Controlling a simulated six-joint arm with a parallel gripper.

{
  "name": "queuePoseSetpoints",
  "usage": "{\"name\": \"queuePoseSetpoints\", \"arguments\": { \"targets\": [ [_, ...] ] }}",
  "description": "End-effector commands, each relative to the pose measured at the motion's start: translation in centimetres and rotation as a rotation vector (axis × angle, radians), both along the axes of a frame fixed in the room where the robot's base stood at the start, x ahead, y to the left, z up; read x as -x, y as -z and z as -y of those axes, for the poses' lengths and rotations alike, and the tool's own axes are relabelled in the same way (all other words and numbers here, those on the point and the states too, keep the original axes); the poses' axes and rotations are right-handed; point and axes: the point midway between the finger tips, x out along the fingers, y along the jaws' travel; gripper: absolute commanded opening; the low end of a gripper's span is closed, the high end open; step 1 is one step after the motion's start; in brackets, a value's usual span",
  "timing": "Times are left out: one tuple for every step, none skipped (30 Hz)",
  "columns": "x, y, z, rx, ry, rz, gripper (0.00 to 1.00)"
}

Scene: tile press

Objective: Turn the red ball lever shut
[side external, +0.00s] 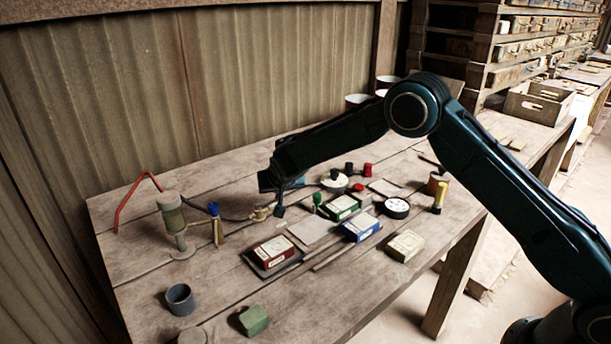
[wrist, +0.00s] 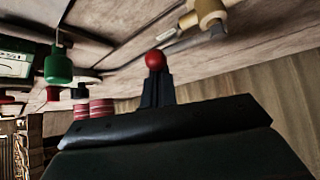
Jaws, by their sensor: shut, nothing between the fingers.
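The red ball (wrist: 155,60) of the lever shows in the wrist view right at the tips of my gripper (wrist: 157,78). The ball looks close to the fingertips, but I cannot tell if they touch it. The lever's arm is not clear. A brass-coloured valve body (wrist: 207,10) is at the upper right of the wrist view; it also shows in the side view (side external: 259,212), just left of my gripper (side external: 280,211). My gripper is shut and empty, low over the bench. I cannot make out the red ball in the side view.
A green-capped piece (side external: 317,199) and small boxes, one red (side external: 273,251) and one blue (side external: 361,228), stand right of the valve.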

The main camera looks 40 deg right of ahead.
Motion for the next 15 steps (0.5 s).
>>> {"name": "queuePoseSetpoints", "arguments": {
  "targets": [
    [0.1, 0.1, -0.1, 0.000, 0.013, -0.001, 0.00],
    [0.2, 0.1, -0.2, 0.000, 0.024, -0.002, 0.00],
    [0.3, 0.1, -0.2, 0.001, 0.040, -0.003, 0.00],
    [0.4, 0.1, -0.2, 0.000, 0.056, -0.002, 0.00],
    [0.5, 0.1, -0.2, -0.001, 0.070, -0.002, 0.00],
    [0.6, 0.1, -0.3, 0.000, 0.094, -0.002, 0.00],
    [0.8, 0.1, -0.4, 0.000, 0.114, -0.001, 0.00],
    [0.9, 0.1, -0.4, 0.000, 0.136, -0.001, 0.00],
    [1.1, 0.1, -0.4, 0.001, 0.169, -0.002, 0.00],
    [1.3, 0.1, -0.5, 0.000, 0.194, -0.003, 0.00],
    [1.4, 0.1, -0.6, 0.000, 0.221, -0.001, 0.00],
    [1.6, 0.1, -0.7, 0.000, 0.258, -0.002, 0.00],
    [1.8, 0.1, -0.7, -0.001, 0.285, -0.001, 0.00],
    [1.9, 0.2, -0.8, 0.000, 0.311, -0.002, 0.00],
    [2.1, 0.2, -0.9, -0.001, 0.342, -0.002, 0.00]
  ]
}}
